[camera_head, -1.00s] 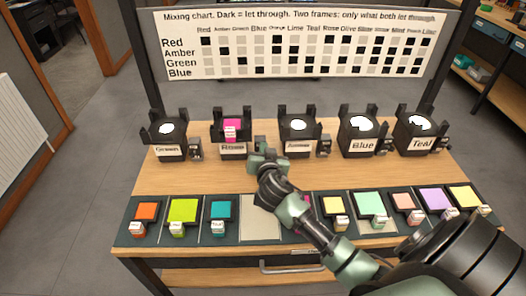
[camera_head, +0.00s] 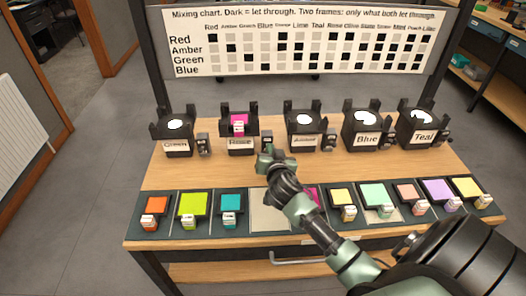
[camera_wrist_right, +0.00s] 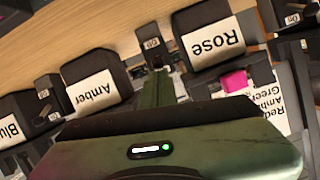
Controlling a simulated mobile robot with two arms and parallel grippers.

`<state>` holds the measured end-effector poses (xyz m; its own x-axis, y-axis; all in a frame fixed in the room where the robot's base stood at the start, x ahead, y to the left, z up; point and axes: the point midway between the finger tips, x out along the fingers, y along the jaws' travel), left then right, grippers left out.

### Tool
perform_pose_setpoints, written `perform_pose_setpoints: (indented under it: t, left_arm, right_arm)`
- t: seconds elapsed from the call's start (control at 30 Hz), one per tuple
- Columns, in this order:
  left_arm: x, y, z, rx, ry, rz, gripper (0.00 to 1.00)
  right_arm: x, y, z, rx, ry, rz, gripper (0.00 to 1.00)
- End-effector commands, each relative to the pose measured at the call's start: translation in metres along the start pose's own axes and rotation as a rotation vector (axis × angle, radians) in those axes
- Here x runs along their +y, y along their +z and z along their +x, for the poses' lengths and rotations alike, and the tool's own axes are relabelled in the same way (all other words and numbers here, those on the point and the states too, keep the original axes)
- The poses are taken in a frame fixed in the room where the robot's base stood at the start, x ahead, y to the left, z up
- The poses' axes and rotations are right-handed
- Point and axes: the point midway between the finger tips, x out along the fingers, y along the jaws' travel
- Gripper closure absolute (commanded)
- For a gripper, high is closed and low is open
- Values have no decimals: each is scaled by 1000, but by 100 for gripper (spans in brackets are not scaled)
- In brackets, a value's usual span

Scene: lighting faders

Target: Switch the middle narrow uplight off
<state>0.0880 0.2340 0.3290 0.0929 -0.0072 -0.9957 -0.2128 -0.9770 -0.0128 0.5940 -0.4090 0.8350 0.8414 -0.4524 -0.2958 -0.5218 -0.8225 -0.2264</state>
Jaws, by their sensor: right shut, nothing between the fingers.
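The middle uplight is the black Amber lamp (camera_head: 304,121), with a bright white top. A small switch box (camera_head: 330,140) stands at its right; in the wrist view, which is upside down, the Amber label (camera_wrist_right: 93,92) and that switch box (camera_wrist_right: 52,97) are at left. My right gripper (camera_head: 267,158) is shut and empty, in front of the gap between the Rose and Amber lamps. In the wrist view its fingers (camera_wrist_right: 156,88) point toward the switch box (camera_wrist_right: 153,50) beside Rose; contact cannot be told. My left gripper is not in view.
Green (camera_head: 174,125), Rose (camera_head: 240,140), Blue (camera_head: 366,138) and Teal (camera_head: 423,136) lamps share the row. A pink filter (camera_head: 239,122) sits in Rose. Coloured filters lie in the front tray (camera_head: 175,227). The mixing chart (camera_head: 300,40) stands behind. Bare wood (camera_head: 205,172) lies between.

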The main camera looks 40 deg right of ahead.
Motion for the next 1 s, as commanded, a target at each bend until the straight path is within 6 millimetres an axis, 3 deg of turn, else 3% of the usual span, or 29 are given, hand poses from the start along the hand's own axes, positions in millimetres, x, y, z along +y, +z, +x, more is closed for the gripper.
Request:
perform_pose_setpoints:
  t: [0.23,0.57,1.0]
  left_arm:
    - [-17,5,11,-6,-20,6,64]
    - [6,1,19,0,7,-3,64]
    - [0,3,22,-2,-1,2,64]
  right_arm:
    - [10,15,3,-2,0,5,100]
    - [14,31,5,-1,2,3,100]
    - [15,38,8,0,-1,0,100]
